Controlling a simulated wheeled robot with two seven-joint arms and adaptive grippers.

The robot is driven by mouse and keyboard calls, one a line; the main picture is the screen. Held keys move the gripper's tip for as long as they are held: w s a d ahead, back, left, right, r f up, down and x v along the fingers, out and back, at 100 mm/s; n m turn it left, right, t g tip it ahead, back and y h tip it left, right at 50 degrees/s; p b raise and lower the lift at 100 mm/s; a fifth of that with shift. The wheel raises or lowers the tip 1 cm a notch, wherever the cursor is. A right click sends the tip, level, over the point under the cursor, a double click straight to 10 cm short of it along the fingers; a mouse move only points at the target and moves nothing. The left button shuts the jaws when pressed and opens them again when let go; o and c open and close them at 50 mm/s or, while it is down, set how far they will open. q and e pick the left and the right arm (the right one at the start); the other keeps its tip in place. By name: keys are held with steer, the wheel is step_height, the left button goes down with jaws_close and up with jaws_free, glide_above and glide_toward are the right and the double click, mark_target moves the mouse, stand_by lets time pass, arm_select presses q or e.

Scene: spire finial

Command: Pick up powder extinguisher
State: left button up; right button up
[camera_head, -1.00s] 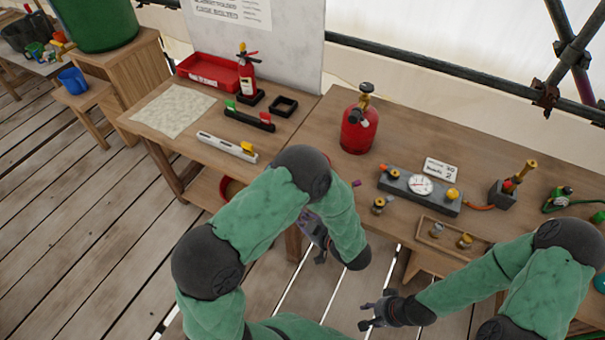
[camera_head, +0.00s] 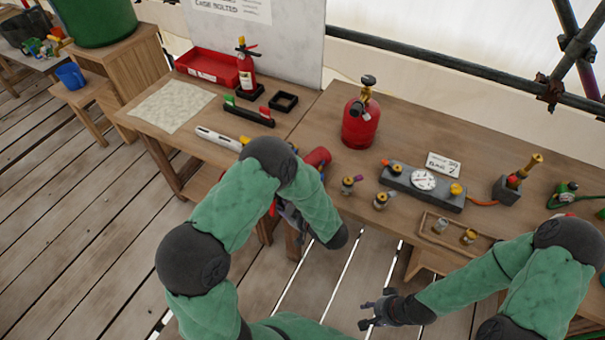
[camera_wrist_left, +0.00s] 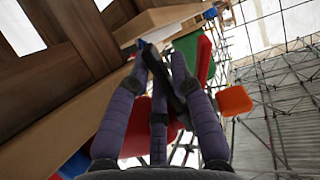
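A red cylinder (camera_head: 316,157), apparently an extinguisher, shows its rounded end beside my left forearm, near the table's front edge. The arm hides most of its body. My left gripper is mostly hidden behind that arm in the head view. In the left wrist view, the fingers of my left gripper (camera_wrist_left: 166,58) close around a dark handle-like part, with the red body (camera_wrist_left: 138,128) behind them. A small red extinguisher (camera_head: 246,72) stands upright in a black holder on the table. A larger red cylinder (camera_head: 360,124) stands upright farther right. My right gripper (camera_head: 376,312) is empty, fingers apart.
The wooden table (camera_head: 310,112) also holds a red tray (camera_head: 208,68), a black square holder (camera_head: 284,102), a gauge block (camera_head: 424,184) and a small tray with fittings (camera_head: 452,238). Scaffold pipes run behind. Open plank floor lies at left.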

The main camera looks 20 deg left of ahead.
arm_select(q)
steer(key=shift+w+a+f, duration=0.2)
steer(key=shift+a, duration=0.35)
jaws_close()
steer(key=shift+w+r, duration=0.1)
steer(key=shift+r, duration=0.1)
